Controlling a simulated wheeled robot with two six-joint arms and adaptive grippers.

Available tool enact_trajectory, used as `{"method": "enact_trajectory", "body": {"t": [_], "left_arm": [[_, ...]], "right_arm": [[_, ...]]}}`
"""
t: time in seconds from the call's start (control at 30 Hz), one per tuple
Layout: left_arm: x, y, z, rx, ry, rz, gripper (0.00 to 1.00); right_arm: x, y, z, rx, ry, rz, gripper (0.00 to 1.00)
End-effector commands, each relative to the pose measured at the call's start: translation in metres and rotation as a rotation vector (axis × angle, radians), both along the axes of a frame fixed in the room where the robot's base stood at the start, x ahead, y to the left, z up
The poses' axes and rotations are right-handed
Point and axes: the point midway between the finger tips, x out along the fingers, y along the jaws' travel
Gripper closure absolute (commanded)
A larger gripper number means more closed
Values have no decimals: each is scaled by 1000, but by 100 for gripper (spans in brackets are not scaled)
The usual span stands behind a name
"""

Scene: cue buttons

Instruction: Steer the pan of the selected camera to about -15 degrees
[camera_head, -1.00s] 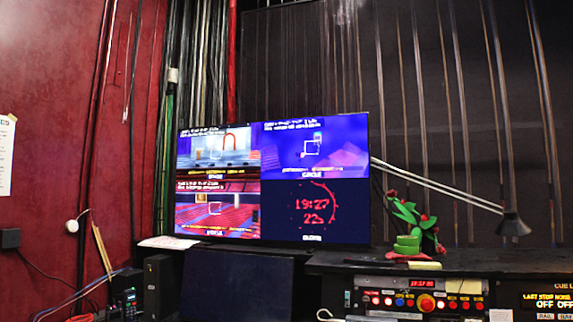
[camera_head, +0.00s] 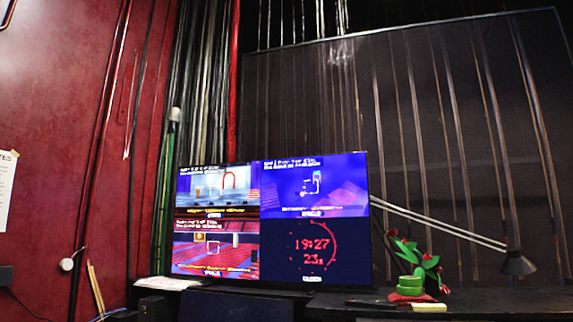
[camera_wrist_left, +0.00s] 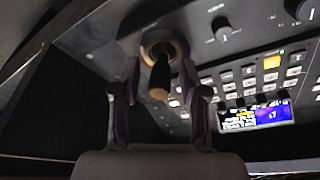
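A monitor (camera_head: 270,221) in the head view is split into several pictures. The top right is a blue-purple view, and the bottom right is a red clock reading 19:27 with 23s. The captions are too blurred to read a pan angle. In the left wrist view a dark joystick (camera_wrist_left: 160,78) with a pale ring at its base stands on a panel. My left gripper (camera_wrist_left: 160,92) is open, a finger on each side of the stick with visible gaps. My right gripper is not in view.
A button panel (camera_wrist_left: 265,75) with a small lit display (camera_wrist_left: 255,117) and a dark knob (camera_wrist_left: 222,28) lies right of the joystick. In the head view a desk lamp (camera_head: 518,263) and a plant with red flowers (camera_head: 412,256) stand right of the monitor.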

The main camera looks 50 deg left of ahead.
Motion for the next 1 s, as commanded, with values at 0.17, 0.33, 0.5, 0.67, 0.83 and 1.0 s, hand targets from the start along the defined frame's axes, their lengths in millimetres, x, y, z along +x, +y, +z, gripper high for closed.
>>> {"method": "enact_trajectory", "body": {"t": [0.17, 0.33, 0.5, 0.67, 0.83, 1.0], "left_arm": [[0, 0, 0, 0, 1, 0, 56], [0, 0, 9, 0, 1, 0, 56], [0, 0, 27, 0, 1, 0, 56], [-1, 0, 42, 0, 1, 0, 56], [-1, 0, 58, 0, 2, 0, 56], [0, 0, 74, 0, 1, 0, 56]], "right_arm": [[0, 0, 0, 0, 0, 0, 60], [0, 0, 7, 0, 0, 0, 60], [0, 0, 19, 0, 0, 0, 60], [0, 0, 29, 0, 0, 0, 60], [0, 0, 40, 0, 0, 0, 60], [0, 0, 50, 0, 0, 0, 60]]}}
